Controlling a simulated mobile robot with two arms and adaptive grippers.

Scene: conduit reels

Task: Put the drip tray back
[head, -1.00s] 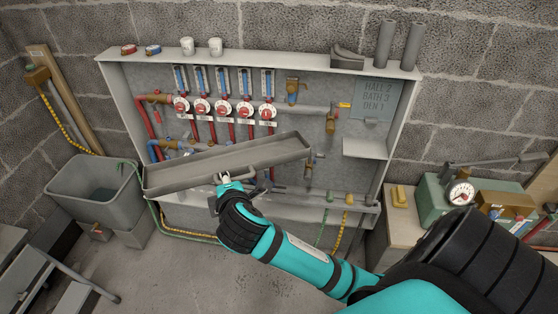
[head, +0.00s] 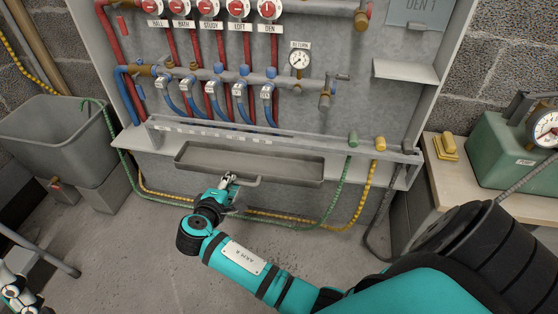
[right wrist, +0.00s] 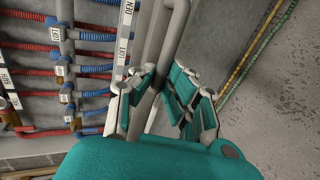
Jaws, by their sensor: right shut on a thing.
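The drip tray (head: 290,169) is a long shallow grey tray with a bar handle on its near side. In the head view it sits roughly level in front of the lower edge of the wall cabinet (head: 437,88), below the pipes. I cannot tell whether it touches the cabinet. My right gripper (head: 229,181) is shut on the handle at the tray's near side. In the right wrist view its fingers (right wrist: 160,95) are on either side of a grey bar. Part of my left gripper (head: 14,290) shows at the lower left edge, its jaws unclear.
A grey tub (head: 55,130) stands at the left. Green and yellow hoses (head: 362,195) hang below the cabinet and cross the floor beneath the tray. A bench (head: 455,185) with a green gauge box (head: 505,150) is at the right. The floor in front is mostly clear.

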